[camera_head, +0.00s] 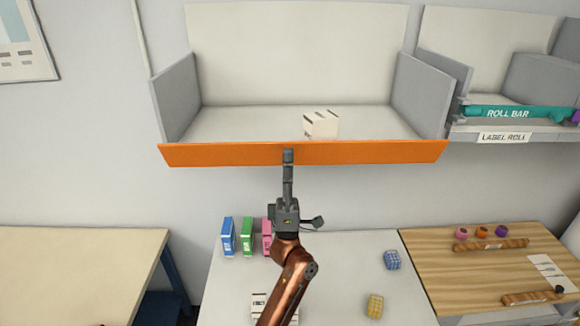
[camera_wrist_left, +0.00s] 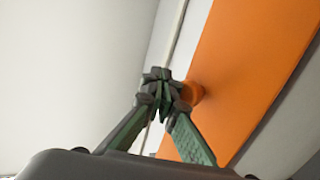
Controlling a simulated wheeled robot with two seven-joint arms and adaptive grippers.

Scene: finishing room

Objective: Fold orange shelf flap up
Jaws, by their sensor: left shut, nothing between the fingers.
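The orange shelf flap (camera_head: 370,152) runs along the front edge of the grey wall shelf (camera_head: 240,122). In the head view its broad face shows below the shelf floor, tilted toward me. My left gripper (camera_head: 288,156) is shut and empty, with its tips overlapping the middle of the flap in the picture. In the left wrist view the shut fingers (camera_wrist_left: 162,82) are right beside the orange flap (camera_wrist_left: 240,70), near a small round orange part (camera_wrist_left: 192,93). I cannot tell whether they touch. My right gripper is not in view.
A white box (camera_head: 321,125) stands on the shelf behind the flap. Below, a white table (camera_head: 340,268) carries blue, green and pink boxes (camera_head: 247,236) and a blue patterned block (camera_head: 392,260). At right is a teal roll bar (camera_head: 515,113) above a wooden board (camera_head: 470,265).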

